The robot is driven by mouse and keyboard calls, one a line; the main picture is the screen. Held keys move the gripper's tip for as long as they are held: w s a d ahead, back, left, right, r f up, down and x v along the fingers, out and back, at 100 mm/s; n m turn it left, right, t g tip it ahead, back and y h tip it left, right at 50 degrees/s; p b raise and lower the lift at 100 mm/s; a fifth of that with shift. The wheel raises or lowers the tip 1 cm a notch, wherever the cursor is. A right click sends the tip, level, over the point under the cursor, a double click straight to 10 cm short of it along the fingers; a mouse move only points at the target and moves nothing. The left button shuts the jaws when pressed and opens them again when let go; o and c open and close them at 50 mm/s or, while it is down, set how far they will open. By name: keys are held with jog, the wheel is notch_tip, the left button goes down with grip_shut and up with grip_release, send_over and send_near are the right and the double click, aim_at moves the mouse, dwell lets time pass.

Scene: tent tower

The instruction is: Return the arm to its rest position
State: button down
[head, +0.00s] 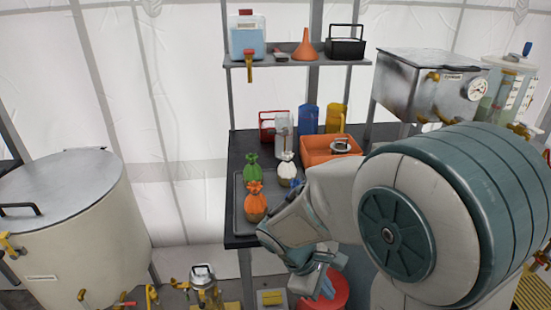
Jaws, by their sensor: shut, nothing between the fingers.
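My arm reaches in from the right of the head view, its large teal-and-white joint covering the right part of the picture. My gripper (322,280) hangs low beside the front edge of the dark table (240,226), over a red bucket (338,292). Its fingers point down and look shut, with nothing held. The bucket is partly hidden behind the gripper.
An orange bin (318,150) and jugs (308,118) stand behind. A shelf (285,62) hangs above. A large drum (75,225) stands left; a small pot (203,276) sits low.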

jog(key=s+d+r+m+t+y+p, duration=0.1)
jog(key=s+d+r+m+y+p, duration=0.1)
jog(key=r+m, duration=0.4)
jog(key=s+d+r+m+t+y+p, duration=0.1)
jog(key=s+d+r+m+t+y, duration=0.1)
jog(key=s+r+m+y, duration=0.2)
jog(key=shift+r+m+p, duration=0.35)
jog(key=shift+r+m, duration=1.15)
jog(key=shift+r, duration=0.55)
